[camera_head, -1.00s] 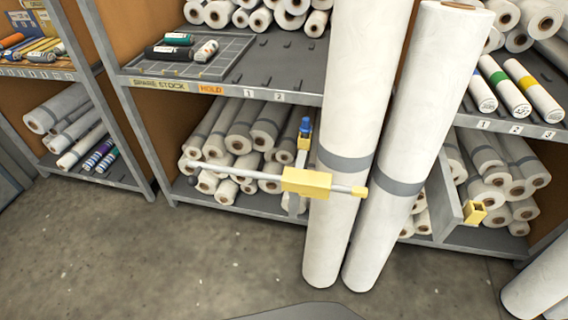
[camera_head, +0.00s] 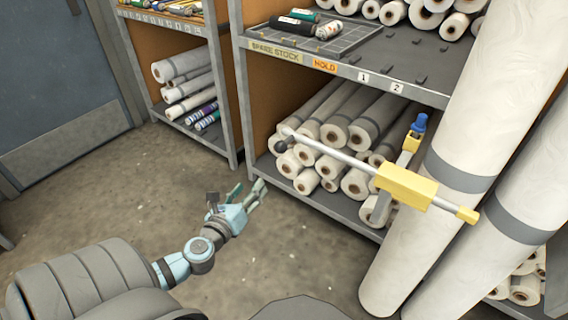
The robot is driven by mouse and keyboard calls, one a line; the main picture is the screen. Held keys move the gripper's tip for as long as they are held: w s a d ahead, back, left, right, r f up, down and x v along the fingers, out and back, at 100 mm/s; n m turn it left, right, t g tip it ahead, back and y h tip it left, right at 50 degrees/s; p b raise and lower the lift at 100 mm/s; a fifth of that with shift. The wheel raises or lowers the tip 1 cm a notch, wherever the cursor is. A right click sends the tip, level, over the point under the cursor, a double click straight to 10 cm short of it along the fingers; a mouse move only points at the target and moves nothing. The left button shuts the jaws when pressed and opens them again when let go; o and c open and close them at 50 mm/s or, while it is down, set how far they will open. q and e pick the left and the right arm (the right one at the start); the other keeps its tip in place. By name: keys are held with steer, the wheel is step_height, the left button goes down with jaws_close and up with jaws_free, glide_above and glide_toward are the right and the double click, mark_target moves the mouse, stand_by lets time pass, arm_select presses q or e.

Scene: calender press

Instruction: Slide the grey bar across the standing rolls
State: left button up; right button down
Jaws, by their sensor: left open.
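The grey bar (camera_head: 335,153) runs through a yellow block (camera_head: 406,186) on the shelf front. It has a dark round knob (camera_head: 281,147) at its left end and a yellow tip (camera_head: 467,214) at its right end, in front of the nearer standing roll. Two tall white standing rolls, one (camera_head: 478,128) nearer the bar and one (camera_head: 516,212) to its right, lean with grey bands around them. A blue knob (camera_head: 419,123) sits on the yellow bracket. My left gripper (camera_head: 258,192) is open and empty, below and left of the bar's knob, apart from it. My right gripper is not in view.
Lying rolls (camera_head: 345,127) fill the lower shelf behind the bar. The shelf post (camera_head: 233,100) stands left of the knob. A second rack (camera_head: 180,75) and a grey door (camera_head: 55,75) are farther left. The floor (camera_head: 300,250) before the shelf is clear.

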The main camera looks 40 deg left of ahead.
mark_target(278, 150)
arm_select(q)
step_height(278, 150, up, 6)
steer(key=w+d+f+m+t+h, duration=0.1)
steer(key=w+d+m+t, duration=0.1)
steer(key=d+m, duration=0.1)
steer(key=x, duration=1.3)
steer(key=shift+w+a+r+p, duration=0.1)
steer(key=shift+a+r+p, duration=0.1)
steer(key=shift+a+p, duration=0.2)
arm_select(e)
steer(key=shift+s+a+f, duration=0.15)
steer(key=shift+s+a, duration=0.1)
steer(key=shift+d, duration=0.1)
arm_select(q)
jaws_close()
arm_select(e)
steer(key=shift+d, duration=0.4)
